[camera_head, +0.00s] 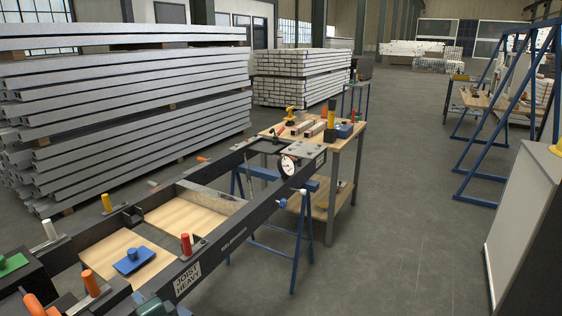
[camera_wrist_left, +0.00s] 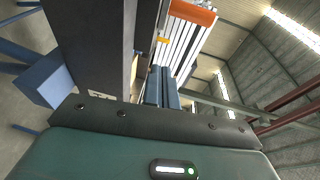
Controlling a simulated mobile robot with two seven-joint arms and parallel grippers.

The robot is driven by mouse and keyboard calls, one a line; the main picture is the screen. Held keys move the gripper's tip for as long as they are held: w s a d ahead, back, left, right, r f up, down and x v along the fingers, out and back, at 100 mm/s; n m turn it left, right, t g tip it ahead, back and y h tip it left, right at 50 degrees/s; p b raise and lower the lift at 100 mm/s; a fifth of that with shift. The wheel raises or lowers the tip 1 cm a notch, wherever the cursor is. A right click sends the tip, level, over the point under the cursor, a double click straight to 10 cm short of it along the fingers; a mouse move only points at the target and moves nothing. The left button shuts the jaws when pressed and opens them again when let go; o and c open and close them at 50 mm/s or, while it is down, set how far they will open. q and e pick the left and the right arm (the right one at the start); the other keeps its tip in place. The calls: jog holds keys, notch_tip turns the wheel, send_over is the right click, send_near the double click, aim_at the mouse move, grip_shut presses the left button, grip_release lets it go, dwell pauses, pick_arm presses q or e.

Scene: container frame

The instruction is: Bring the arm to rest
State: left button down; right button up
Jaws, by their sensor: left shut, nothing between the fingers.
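My left gripper (camera_head: 150,304) shows only as a small teal part at the bottom edge of the head view, close beside the near side of the long black frame (camera_head: 222,243). The rest of that arm is out of the picture. In the left wrist view its two blue-grey fingers (camera_wrist_left: 162,87) lie side by side, shut with nothing between them, beyond the green gripper body. A dark beam stands close to the left of the fingers in that view. My right gripper is in neither view.
The frame carries upright coloured handles, a blue block (camera_head: 133,260) on a wooden panel, and a dial gauge (camera_head: 288,165). A wooden workbench (camera_head: 345,150) with tools stands beyond it. Beam stacks (camera_head: 120,95) fill the left. The floor (camera_head: 400,220) at centre right is clear.

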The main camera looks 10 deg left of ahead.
pick_arm(q)
jog(key=s+d+f+h+p, duration=0.1)
jog(key=s+d+f+h, duration=0.35)
jog(key=f+h, duration=0.2)
jog(key=s+d+n+h+p, duration=0.3)
jog(key=s+d+h, duration=0.7)
jog(key=s+d, duration=0.4)
jog(key=d, duration=0.3)
jog(key=shift+s+d+n+t, duration=0.3)
jog(key=shift+d+n+t, duration=0.05)
jog(key=shift+n+t, duration=0.05)
jog(key=shift+h, duration=0.25)
